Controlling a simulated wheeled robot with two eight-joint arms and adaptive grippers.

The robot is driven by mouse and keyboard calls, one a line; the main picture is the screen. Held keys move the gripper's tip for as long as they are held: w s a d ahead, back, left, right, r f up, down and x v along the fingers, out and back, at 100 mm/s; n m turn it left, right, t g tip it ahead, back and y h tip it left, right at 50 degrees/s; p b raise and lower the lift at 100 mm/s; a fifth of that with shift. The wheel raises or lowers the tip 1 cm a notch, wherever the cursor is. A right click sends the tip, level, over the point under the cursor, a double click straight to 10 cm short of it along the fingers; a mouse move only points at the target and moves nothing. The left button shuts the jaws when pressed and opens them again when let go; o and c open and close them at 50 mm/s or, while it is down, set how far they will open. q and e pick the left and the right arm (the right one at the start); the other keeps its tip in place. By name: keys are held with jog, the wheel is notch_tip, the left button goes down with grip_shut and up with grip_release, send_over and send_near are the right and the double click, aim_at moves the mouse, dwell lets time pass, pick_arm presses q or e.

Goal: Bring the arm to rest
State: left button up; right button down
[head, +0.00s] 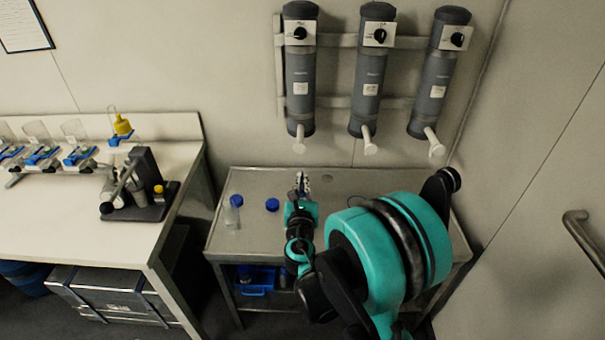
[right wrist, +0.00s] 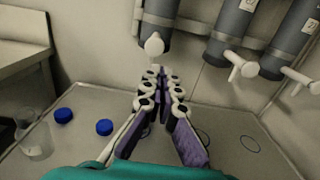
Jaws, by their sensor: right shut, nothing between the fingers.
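My right gripper (head: 302,181) reaches out over the grey metal table, pointing toward the wall. In the right wrist view its two purple-sided fingers (right wrist: 164,78) come together at the tips, with nothing between them. My teal and black right arm (head: 395,250) covers the table's right part in the head view. My left gripper is not in view.
The table (head: 340,180) holds a clear cup (right wrist: 35,140) and two blue caps (right wrist: 104,127), left of my gripper. Three grey dispensers (head: 300,75) with white spouts hang on the wall above. A white bench (head: 60,225) with lab equipment stands left. A door handle (head: 585,235) is at right.

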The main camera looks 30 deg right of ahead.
dwell(0.5)
jog(key=s+a+f+m+g+y, duration=0.2)
jog(key=s+a+m+g+y, duration=0.2)
jog(key=s+a+m, duration=0.4)
jog(key=s+a+f+m+g+y, duration=0.3)
jog(key=s+a+m, duration=0.5)
jog(key=m, duration=1.3)
jog(key=s+g+y, duration=0.1)
jog(key=s+y, duration=0.1)
jog(key=s, duration=0.2)
jog(key=shift+s+a+f+m, duration=0.15)
jog(key=shift+s+a+m, duration=0.15)
jog(key=shift+s+m, duration=0.1)
dwell(3.0)
